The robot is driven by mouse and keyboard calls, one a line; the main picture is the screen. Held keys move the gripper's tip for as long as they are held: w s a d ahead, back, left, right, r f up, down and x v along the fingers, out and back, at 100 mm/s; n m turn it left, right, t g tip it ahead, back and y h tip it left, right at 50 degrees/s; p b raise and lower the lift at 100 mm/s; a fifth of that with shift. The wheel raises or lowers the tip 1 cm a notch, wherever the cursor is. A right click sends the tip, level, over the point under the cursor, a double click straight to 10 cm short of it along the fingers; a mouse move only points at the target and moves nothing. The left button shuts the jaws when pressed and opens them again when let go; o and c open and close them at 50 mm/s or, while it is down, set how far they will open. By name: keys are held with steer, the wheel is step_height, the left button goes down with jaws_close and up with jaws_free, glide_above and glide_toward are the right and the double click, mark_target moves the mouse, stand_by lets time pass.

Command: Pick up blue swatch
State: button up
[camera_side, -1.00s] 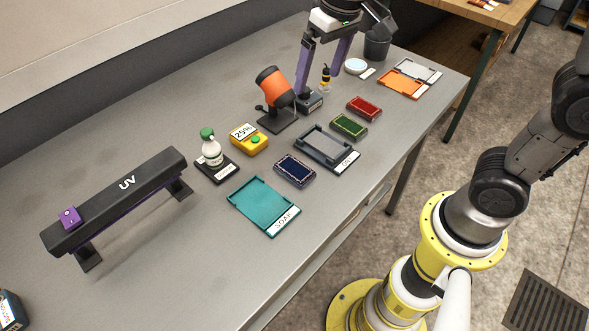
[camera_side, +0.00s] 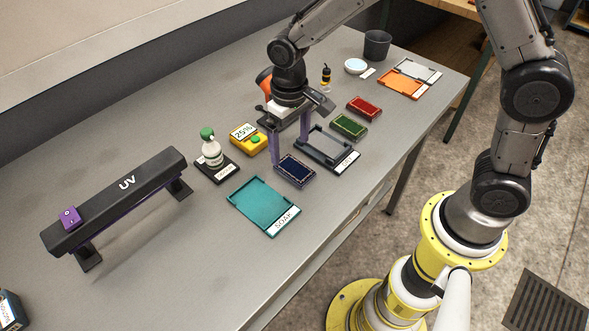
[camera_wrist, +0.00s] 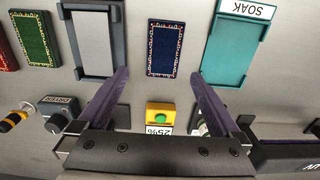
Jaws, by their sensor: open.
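The blue swatch (camera_side: 295,170) is a small dark blue rectangle with a patterned pale border. It lies flat on the grey table between the grey tray and the teal SOAK tray. In the wrist view the blue swatch (camera_wrist: 164,48) lies ahead of my gripper, roughly centred between the two finger lines. My gripper (camera_side: 290,150) points down with purple fingers spread apart, just behind and above the swatch. In the wrist view my gripper (camera_wrist: 160,80) is open and empty. No finger visibly touches the swatch.
The teal SOAK tray (camera_side: 243,200) and the grey tray (camera_side: 345,165) flank the swatch closely. A green swatch (camera_side: 348,126) and a red swatch (camera_side: 364,109) lie farther right. A yellow 25% box (camera_side: 248,148), a bottle (camera_side: 211,150) and a UV bar (camera_side: 125,190) stand left.

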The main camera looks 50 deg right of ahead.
mark_target(290, 165)
steer(key=shift+s+a+f, duration=0.1)
steer(key=shift+s+f, duration=0.05)
steer(key=shift+f, duration=1.2)
steer(key=shift+s+a+f, duration=0.1)
steer(key=shift+f, duration=1.25)
steer(key=shift+c, duration=0.2)
steer(key=c, duration=1.4)
steer(key=shift+r, duration=0.1)
